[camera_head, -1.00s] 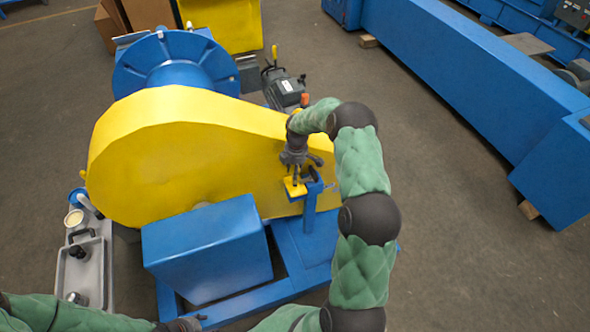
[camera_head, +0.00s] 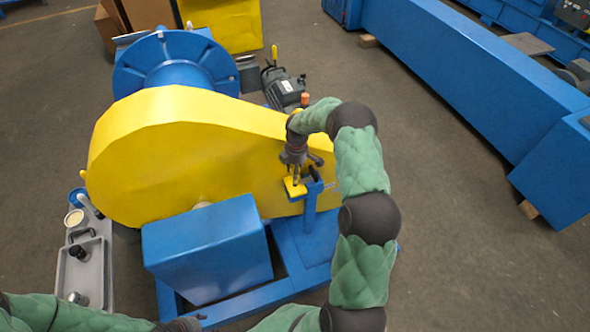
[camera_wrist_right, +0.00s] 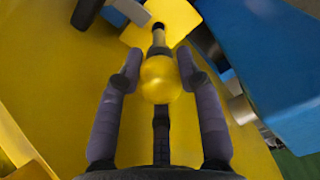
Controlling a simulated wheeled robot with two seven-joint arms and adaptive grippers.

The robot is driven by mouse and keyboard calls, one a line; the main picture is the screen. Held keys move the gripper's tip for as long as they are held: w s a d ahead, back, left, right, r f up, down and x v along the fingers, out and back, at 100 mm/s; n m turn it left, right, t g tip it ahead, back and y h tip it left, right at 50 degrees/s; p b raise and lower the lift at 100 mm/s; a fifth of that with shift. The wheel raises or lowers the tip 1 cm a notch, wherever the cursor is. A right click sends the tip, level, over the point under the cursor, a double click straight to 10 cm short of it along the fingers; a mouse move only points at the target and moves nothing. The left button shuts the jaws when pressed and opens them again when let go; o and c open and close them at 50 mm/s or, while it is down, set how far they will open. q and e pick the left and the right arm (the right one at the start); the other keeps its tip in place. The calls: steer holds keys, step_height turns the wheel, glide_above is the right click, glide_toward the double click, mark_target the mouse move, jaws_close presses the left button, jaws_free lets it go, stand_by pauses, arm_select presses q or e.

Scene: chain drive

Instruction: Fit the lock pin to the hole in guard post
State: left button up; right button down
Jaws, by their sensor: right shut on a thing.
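The lock pin has a round yellow knob (camera_wrist_right: 161,79) and a grey shaft (camera_wrist_right: 158,45). My right gripper (camera_head: 297,167) is shut on the knob, which shows between its fingers in the right wrist view (camera_wrist_right: 160,85). The shaft points at the dark hole in a yellow tab (camera_wrist_right: 178,22), and its tip is at the hole. I cannot tell how deep it sits. In the head view the yellow tab (camera_head: 293,189) lies beside the blue guard post (camera_head: 310,208). My left gripper (camera_head: 182,325) shows only partly at the bottom edge.
The large yellow guard (camera_head: 180,150) stands just left of my right gripper. A blue box (camera_head: 205,250) and blue base frame (camera_head: 300,250) are in front. A grey tray (camera_head: 82,265) is at left. Open floor (camera_head: 470,250) lies to the right.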

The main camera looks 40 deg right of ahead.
mark_target(295, 183)
steer(key=shift+f+b, duration=1.85)
steer(key=shift+f, duration=1.2)
steer(key=c, duration=0.7)
jaws_free()
steer(key=shift+c, duration=0.2)
steer(key=r, duration=1.2)
steer(key=shift+s+d, duration=0.1)
steer(key=shift+d, duration=0.1)
